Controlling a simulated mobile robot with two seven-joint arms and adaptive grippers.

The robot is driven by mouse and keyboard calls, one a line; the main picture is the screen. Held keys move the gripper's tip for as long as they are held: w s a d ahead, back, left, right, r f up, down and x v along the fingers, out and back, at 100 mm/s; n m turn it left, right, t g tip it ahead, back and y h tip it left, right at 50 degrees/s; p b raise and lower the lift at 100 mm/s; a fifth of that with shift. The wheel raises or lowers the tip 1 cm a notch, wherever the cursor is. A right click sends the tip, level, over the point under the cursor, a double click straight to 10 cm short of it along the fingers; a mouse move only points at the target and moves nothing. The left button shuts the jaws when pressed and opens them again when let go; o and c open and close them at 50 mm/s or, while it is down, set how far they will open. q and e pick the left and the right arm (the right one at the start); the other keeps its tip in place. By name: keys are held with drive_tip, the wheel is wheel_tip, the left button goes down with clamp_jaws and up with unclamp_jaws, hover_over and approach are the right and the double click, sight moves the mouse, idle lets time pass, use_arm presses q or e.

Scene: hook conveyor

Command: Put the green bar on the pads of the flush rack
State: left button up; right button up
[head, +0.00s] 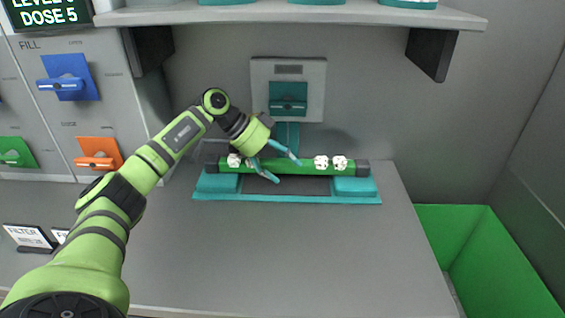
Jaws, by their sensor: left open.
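The green bar (308,166) has dark end caps and several white fittings along it. It lies level across the two teal pads (354,186) of the flush rack (290,198) on the counter. My left gripper (281,169) is open at the middle of the bar, with its fingertips spread around or just in front of it. I cannot tell whether a finger touches the bar. The gripper and its wrist hide part of the bar. My right gripper is not in view.
A grey wall unit with a teal fitting (288,98) stands right behind the rack. A shelf (290,14) hangs above. A panel with coloured handles (68,77) is at the left. A green bin (492,250) is at the right.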

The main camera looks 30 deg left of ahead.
use_arm(q)
drive_tip(key=v, duration=1.1)
drive_tip(key=shift+p, duration=0.3)
drive_tip(key=shift+s+a+r, duration=0.25)
drive_tip(key=shift+a+r, duration=0.05)
drive_tip(key=shift+r, duration=0.05)
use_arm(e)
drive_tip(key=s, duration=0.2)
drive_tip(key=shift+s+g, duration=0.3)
